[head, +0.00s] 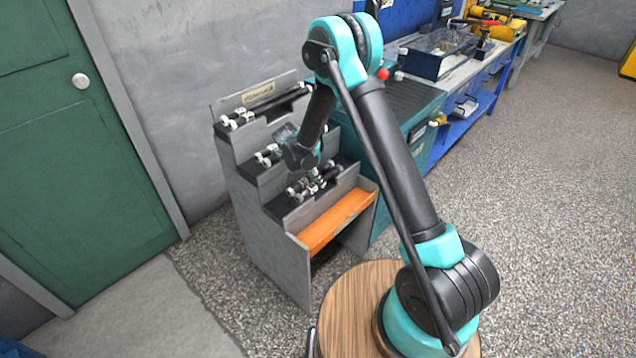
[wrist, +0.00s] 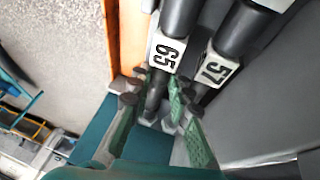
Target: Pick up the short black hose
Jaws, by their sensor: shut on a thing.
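Short black hoses with white numbered tags lie on the lowest step of a grey stepped rack (head: 245,185). In the wrist view, my gripper (wrist: 156,88) has its green fingers on both sides of the black hose tagged 65 (wrist: 178,18) and is shut on it near the tag. A second black hose tagged 57 (wrist: 237,28) lies close beside it on the right. In the head view, my gripper (head: 312,163) reaches down at the lowest step and partly hides the hoses there. The held hose appears still at step level; whether it touches the step cannot be told.
More black hoses lie on the middle step (head: 268,155) and top step (head: 245,117). An orange strip (head: 338,222) runs along the rack's front. A teal cabinet (head: 410,150) stands right behind the rack, with a blue workbench (head: 470,115) beyond. Floor to the right is clear.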

